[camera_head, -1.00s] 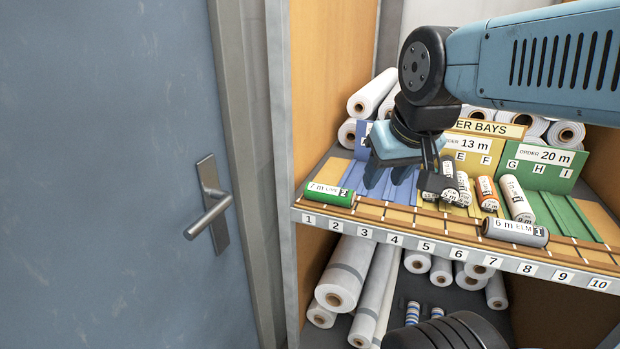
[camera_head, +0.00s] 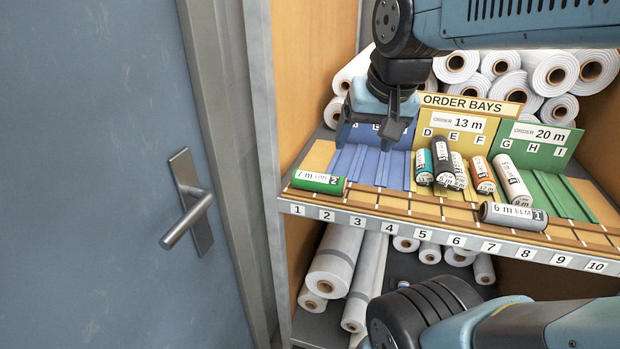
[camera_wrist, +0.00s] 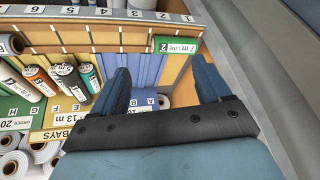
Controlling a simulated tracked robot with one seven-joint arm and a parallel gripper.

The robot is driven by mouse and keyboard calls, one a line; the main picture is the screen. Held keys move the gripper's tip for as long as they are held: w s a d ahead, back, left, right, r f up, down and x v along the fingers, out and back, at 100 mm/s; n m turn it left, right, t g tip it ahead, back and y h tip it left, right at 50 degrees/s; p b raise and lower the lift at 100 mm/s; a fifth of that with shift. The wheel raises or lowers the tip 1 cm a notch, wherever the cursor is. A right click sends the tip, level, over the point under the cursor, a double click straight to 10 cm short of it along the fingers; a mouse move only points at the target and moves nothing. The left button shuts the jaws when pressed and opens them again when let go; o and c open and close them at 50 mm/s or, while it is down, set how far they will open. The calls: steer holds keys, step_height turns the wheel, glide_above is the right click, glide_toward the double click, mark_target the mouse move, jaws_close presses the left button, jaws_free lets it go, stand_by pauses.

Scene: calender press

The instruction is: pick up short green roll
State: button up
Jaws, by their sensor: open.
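My gripper (camera_head: 368,142) is open and empty, above the blue bay and behind the green roll in the head view. In the wrist view its two fingers (camera_wrist: 163,78) point toward the shelf front, apart from the roll. The roll's end lies beyond the gap between the fingertips.
A grey roll (camera_head: 513,216) lies on the front strip at the right. Several rolls, including an orange one (camera_head: 480,174), stand in the yellow bay. A white roll (camera_head: 511,178) is in the green bay. The blue bay (camera_head: 372,167) is empty. A door handle (camera_head: 190,201) is at the left.

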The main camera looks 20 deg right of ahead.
steer(key=shift+o, duration=0.6)
steer(key=w+f+m+g, duration=0.1)
steer(key=w+m+g, duration=0.1)
steer(key=w+m, duration=0.7)
steer(key=shift+w+a+f+m, duration=0.15)
steer(key=shift+w+m, duration=0.25)
steer(key=shift+m, duration=0.4)
steer(key=m+g, duration=0.3)
steer(key=m, duration=0.9)
glide_above(318, 173)
step_height(318, 173, down, 6)
step_height(318, 173, down, 13)
steer(key=shift+f, duration=0.1)
steer(key=shift+c, duration=0.5)
steer(key=c, duration=1.1)
